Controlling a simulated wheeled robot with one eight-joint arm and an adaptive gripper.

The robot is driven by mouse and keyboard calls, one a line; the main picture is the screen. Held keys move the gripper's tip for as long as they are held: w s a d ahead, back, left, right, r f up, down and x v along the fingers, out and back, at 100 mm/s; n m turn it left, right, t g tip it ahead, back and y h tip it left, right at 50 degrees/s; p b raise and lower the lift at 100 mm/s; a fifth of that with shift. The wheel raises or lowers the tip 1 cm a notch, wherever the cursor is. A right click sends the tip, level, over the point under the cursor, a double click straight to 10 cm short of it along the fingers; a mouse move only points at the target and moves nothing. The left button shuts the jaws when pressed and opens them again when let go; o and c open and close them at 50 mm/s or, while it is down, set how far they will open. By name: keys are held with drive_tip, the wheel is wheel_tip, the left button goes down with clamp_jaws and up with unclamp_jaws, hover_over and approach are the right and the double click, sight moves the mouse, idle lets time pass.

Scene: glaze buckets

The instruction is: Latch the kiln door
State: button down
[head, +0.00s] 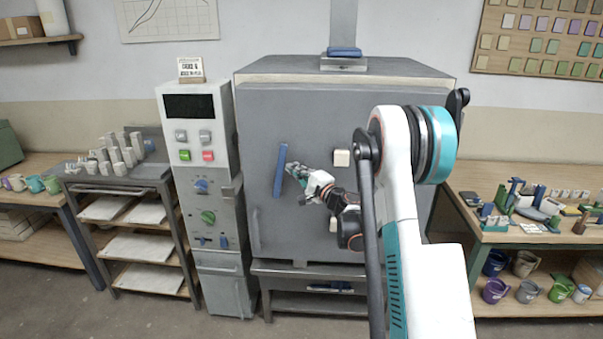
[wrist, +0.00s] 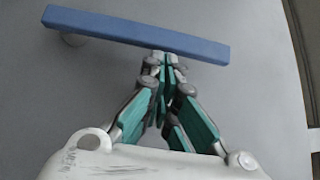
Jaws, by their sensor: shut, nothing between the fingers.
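The grey kiln door (head: 305,135) stands on the front of the kiln and looks flush with its frame. A blue bar handle (head: 280,171) is on the door's left part, close to upright with a slight tilt. My gripper (head: 291,169) is just right of the handle, with its fingers shut and empty. In the wrist view the blue bar (wrist: 140,33) crosses the top of the picture, and the shut fingertips (wrist: 163,58) are at its edge. I cannot tell whether they touch it. My arm hides the door's right part.
A control cabinet (head: 196,150) with buttons and knobs stands left of the kiln. A rack (head: 125,184) with shelves and small grey pieces is further left. A wooden bench (head: 530,243) with tools, and buckets (head: 496,290) below, is at the right. Floor shows at the lower left.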

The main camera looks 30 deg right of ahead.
drive_tip(key=shift+a+r, duration=0.1)
idle(0.3)
